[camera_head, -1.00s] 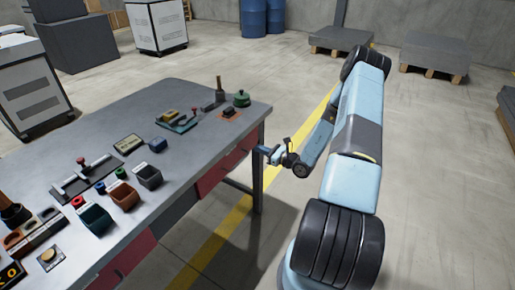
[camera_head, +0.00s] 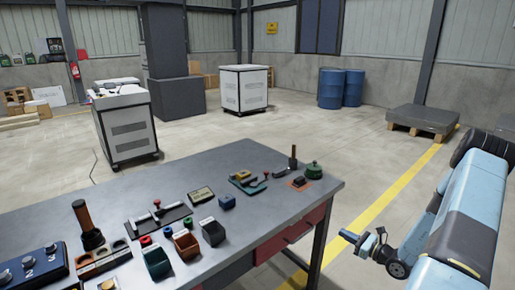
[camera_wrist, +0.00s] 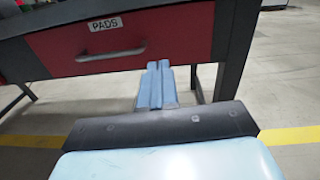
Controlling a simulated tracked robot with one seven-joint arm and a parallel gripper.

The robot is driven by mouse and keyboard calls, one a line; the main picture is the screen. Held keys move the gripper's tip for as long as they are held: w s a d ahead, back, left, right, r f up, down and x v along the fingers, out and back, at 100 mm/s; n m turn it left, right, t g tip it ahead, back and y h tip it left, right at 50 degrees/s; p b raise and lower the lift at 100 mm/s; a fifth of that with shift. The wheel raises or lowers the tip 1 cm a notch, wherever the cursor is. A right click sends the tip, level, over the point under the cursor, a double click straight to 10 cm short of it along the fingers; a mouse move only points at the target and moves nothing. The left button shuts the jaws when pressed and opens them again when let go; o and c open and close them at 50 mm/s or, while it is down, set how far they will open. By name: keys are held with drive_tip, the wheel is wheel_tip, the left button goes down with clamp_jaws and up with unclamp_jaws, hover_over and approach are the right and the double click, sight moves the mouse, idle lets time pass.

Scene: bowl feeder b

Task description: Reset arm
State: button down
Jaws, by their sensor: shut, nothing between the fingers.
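My gripper (camera_head: 350,237) is on the right in the head view, beside the right end of the grey workbench (camera_head: 130,190) and apart from it. My blue arm folds back from it toward the right edge. In the wrist view my gripper's two blue fingers (camera_wrist: 156,84) lie side by side, shut with nothing between them. They point at the bench's front, where a red drawer (camera_wrist: 130,42) labelled PADS is closed. A dark bench leg stands just right of the fingers in that view.
White cabinets, blue drums (camera_head: 331,88) and a palletised slab (camera_head: 422,119) stand behind. Floor right of the bench is clear.

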drive_tip(key=s+a+r+n+g, duration=0.4)
drive_tip(key=a+r+n+g, duration=0.3)
drive_tip(key=r, duration=0.5)
drive_tip(key=s+a+r+n+g, duration=0.4)
drive_tip(key=a+r+n+g, duration=0.2)
drive_tip(key=a+r+n, duration=0.45)
drive_tip(key=s+r+n+t+h, duration=0.4)
drive_tip(key=s+r+n+h, duration=0.6)
drive_tip(key=s+r, duration=1.1)
drive_tip(key=shift+s+d+r+t+h, duration=0.3)
drive_tip(key=shift+d+t+h, duration=0.15)
drive_tip(key=shift+h, duration=0.15)
